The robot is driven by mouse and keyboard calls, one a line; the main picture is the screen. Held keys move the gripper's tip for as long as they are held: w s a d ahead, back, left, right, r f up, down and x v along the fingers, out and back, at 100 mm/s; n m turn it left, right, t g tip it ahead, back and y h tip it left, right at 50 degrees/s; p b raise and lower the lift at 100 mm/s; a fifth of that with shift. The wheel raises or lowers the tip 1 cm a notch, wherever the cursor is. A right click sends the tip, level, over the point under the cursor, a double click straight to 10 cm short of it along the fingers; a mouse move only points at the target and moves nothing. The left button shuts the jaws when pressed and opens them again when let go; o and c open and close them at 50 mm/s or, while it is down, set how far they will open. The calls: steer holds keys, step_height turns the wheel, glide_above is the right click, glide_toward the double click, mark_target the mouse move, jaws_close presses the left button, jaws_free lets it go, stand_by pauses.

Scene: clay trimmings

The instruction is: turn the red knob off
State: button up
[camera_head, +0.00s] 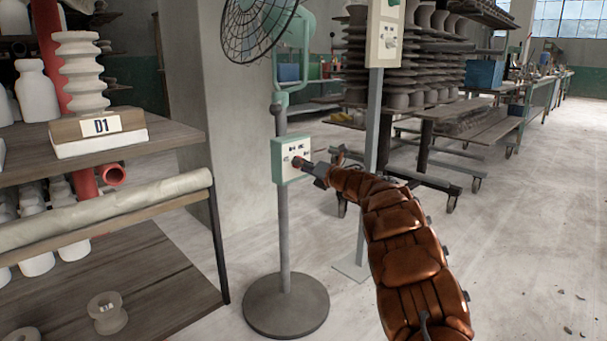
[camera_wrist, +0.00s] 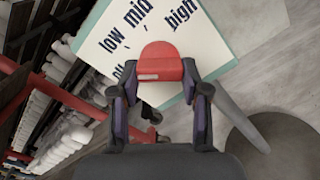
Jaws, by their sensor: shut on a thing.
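The red knob (camera_wrist: 160,62) is on the pale face of the fan's control box (camera_wrist: 105,30), with a short white mark on its near side. The printed words "low", "mid" and "high" show around it; a further label at its left is mostly hidden. My gripper (camera_wrist: 157,74) is shut on the knob, one finger on each side. In the head view, the box (camera_head: 278,165) is on the fan's grey pole and my gripper (camera_head: 304,163) reaches it from the right. The knob is too small there to read its setting.
The fan's round base (camera_head: 286,306) stands on the floor. A second switch box (camera_head: 384,35) on a post (camera_head: 371,150) stands close behind my arm. A wooden shelf (camera_head: 150,135) with pottery is at left. The floor at right is mostly clear.

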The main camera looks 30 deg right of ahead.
steer(key=n, duration=0.3)
steer(key=shift+d, duration=0.1)
steer(key=shift+n, duration=0.4)
steer(key=o, duration=1.1)
steer(key=shift+o, duration=0.2)
steer(key=shift+s, duration=0.1)
steer(key=v, duration=1.1)
steer(key=shift+s, duration=0.4)
steer(key=shift+d, duration=0.15)
